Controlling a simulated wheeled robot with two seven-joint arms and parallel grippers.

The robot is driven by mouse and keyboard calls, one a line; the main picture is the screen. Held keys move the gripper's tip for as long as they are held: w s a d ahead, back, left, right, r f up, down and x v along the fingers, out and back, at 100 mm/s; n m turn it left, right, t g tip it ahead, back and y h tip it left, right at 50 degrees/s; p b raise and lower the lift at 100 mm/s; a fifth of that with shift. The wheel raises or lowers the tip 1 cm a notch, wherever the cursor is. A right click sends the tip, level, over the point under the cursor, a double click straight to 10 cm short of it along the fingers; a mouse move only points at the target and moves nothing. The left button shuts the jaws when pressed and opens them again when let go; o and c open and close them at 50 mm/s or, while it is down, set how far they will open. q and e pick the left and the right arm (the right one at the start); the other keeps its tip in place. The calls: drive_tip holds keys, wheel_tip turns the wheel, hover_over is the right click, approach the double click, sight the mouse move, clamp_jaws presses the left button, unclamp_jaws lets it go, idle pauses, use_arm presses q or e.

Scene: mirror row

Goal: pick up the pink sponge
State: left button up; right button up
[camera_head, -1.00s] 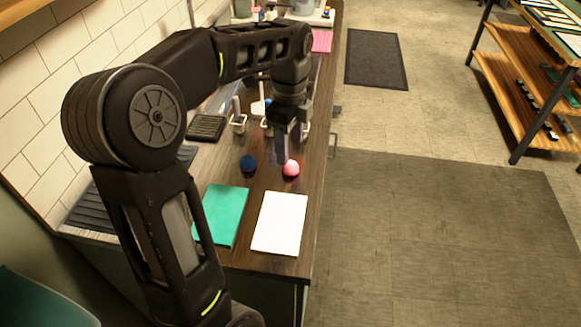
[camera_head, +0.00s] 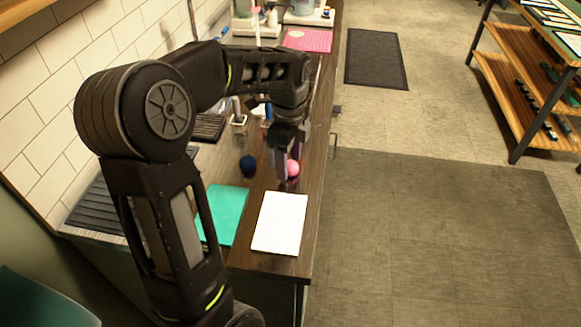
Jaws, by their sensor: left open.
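The pink sponge (camera_head: 293,168) is a small round ball on the dark wooden counter (camera_head: 265,253), behind the white sheet. My left gripper (camera_head: 283,174) points down at the sponge with its jaws open. One finger overlaps the left part of the sponge in the picture. I cannot tell whether it touches the sponge. My right gripper does not show.
A dark blue ball (camera_head: 248,165) lies just left of the gripper. A teal sheet (camera_head: 226,213) and a white sheet (camera_head: 280,222) lie at the near end of the counter. A pink mat (camera_head: 308,40) lies farther back. A tiled wall runs along the left.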

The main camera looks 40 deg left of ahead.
use_arm(q)
drive_tip(key=shift+c, duration=0.5)
clamp_jaws()
